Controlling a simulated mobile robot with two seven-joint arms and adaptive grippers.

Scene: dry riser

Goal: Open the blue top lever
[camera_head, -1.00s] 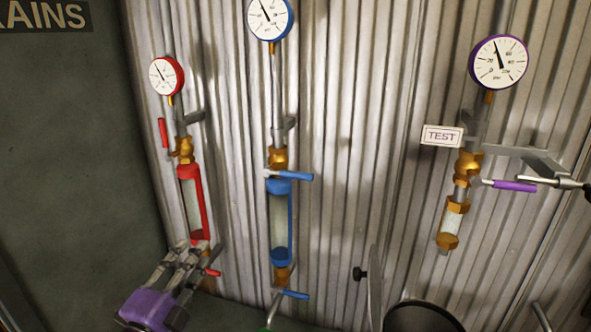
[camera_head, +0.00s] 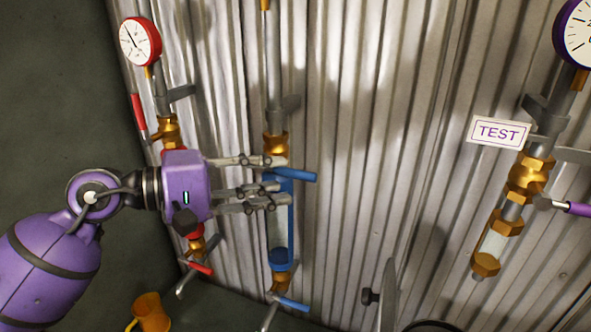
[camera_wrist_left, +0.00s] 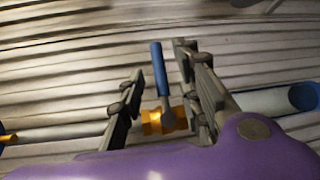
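The blue top lever (camera_head: 297,174) sticks out to the right, roughly level, from the brass valve (camera_head: 275,147) above the blue-capped sight tube (camera_head: 278,258). My left gripper (camera_head: 279,182) reaches in from the left, with its fingers spread above and below the lever's height. In the left wrist view, the blue lever (camera_wrist_left: 160,68) shows between the two separated fingers (camera_wrist_left: 160,75), with the brass valve (camera_wrist_left: 165,121) behind it. I see no clear contact between the fingers and the lever. The fingers partly hide the top of the sight tube.
A blue bottom lever (camera_head: 291,304) lies below. The red riser with its gauge (camera_head: 141,41) and lower red lever (camera_head: 202,268) stands close behind my left arm. The purple test riser (camera_head: 508,215) is at right. Bare corrugated wall (camera_head: 380,130) lies between.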

